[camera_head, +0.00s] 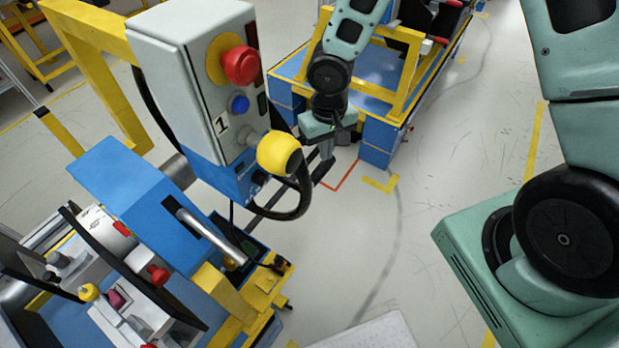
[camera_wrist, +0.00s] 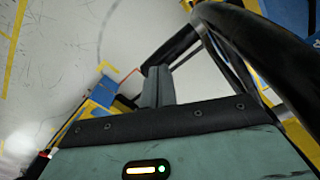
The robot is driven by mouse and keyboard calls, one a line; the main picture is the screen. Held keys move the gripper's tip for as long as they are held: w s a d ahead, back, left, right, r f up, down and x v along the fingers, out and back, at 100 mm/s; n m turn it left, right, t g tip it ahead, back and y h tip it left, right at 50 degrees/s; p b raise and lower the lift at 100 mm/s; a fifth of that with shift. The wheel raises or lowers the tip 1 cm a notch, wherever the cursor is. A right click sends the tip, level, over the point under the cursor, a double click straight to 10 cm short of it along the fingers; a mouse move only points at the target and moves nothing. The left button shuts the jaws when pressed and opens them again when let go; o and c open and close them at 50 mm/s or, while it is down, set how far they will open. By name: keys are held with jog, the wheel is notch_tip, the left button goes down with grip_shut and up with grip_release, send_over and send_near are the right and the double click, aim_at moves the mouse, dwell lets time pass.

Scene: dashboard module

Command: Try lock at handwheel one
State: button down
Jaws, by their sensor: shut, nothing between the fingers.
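The handwheel (camera_head: 290,208) is a black ring on the right side of a grey and blue control box (camera_head: 185,75) marked "1". A yellow knob (camera_head: 277,153) stands out in front of it and hides part of the ring. My gripper (camera_head: 324,174) is just right of the wheel, pointing down. In the wrist view, the fingers of my gripper (camera_wrist: 157,80) are together with nothing between them. The wheel's black rim (camera_wrist: 235,38) curves close past the fingertips. I cannot tell whether they touch it. No separate lock part can be made out.
The box carries a red mushroom button (camera_head: 241,65) and a blue button (camera_head: 239,104). A blue and yellow workstation (camera_head: 135,190) with a metal bar stands below left. A blue bench with a yellow frame (camera_head: 385,105) stands behind my gripper. The floor (camera_head: 420,200) to the right is clear.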

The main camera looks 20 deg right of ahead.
jog(key=shift+f+b, duration=0.9)
jog(key=shift+r, duration=0.1)
dwell(0.7)
notch_tip(320, 180, up, 8)
jog(key=p, duration=0.6)
jog(key=shift+p, duration=0.3)
dwell(0.4)
